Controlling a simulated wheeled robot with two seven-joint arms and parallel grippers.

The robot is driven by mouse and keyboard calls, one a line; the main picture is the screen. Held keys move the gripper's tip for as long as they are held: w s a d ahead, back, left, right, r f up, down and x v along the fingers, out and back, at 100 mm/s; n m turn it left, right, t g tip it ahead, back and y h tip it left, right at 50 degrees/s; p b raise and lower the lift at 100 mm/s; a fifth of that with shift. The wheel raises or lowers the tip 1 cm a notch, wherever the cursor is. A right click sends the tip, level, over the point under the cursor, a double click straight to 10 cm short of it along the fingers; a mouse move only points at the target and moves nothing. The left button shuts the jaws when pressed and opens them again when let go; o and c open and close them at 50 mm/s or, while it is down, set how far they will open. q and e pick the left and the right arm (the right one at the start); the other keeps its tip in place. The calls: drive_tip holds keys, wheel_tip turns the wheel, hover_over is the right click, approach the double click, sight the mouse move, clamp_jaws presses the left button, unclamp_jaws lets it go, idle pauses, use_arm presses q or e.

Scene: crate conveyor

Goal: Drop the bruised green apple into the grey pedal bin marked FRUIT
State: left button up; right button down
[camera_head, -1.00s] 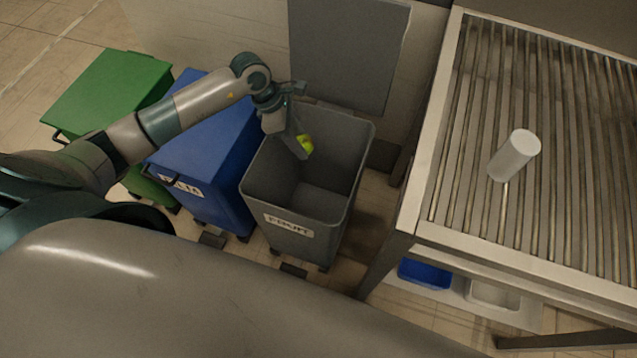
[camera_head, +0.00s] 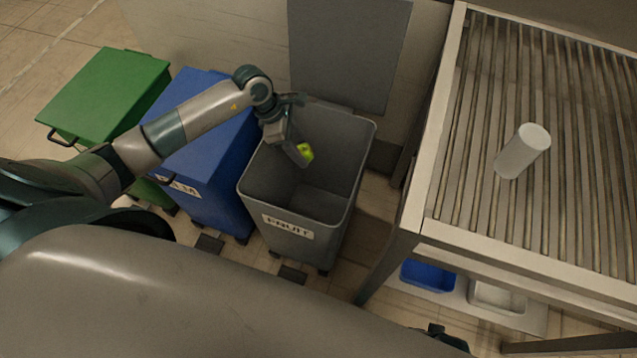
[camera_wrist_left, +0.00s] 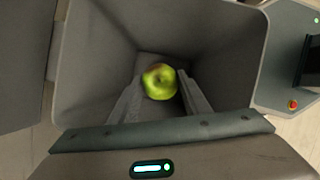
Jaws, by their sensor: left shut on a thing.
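The green apple (camera_head: 305,152) is between the fingers of my left gripper (camera_head: 303,158), which is shut on it. In the left wrist view the apple (camera_wrist_left: 159,81) shows a brownish patch on its upper left, and the gripper (camera_wrist_left: 158,92) has a finger on each side. The grey bin marked FRUIT (camera_head: 289,226) stands with its lid (camera_head: 347,50) raised. My left gripper holds the apple within the bin's opening, above its floor; the wrist view looks down into the bin (camera_wrist_left: 225,50). A dark gripper-like part at the bottom edge of the head view may be my right one.
A blue bin (camera_head: 215,125) and a green bin (camera_head: 105,90), both closed, stand left of the grey bin. A slatted roller table (camera_head: 480,225) is on the right, with a white cylinder (camera_head: 522,152) on it. Blue (camera_head: 428,276) and white (camera_head: 497,297) trays sit below.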

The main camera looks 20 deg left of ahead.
use_arm(q)
drive_tip(key=o, duration=1.1)
drive_tip(key=shift+o, duration=0.2)
drive_tip(key=shift+r, duration=0.1)
drive_tip(key=shift+a+r, duration=0.25)
drive_tip(key=shift+r, duration=0.2)
drive_tip(key=b+v, duration=0.1)
drive_tip(key=v, duration=1.5)
drive_tip(key=shift+r, duration=0.2)
use_arm(e)
drive_tip(key=r, duration=0.3)
drive_tip(key=shift+w+a, duration=0.1)
drive_tip(key=shift+w, duration=0.2)
drive_tip(key=shift+s+f, duration=0.1)
drive_tip(key=shift+f, duration=0.05)
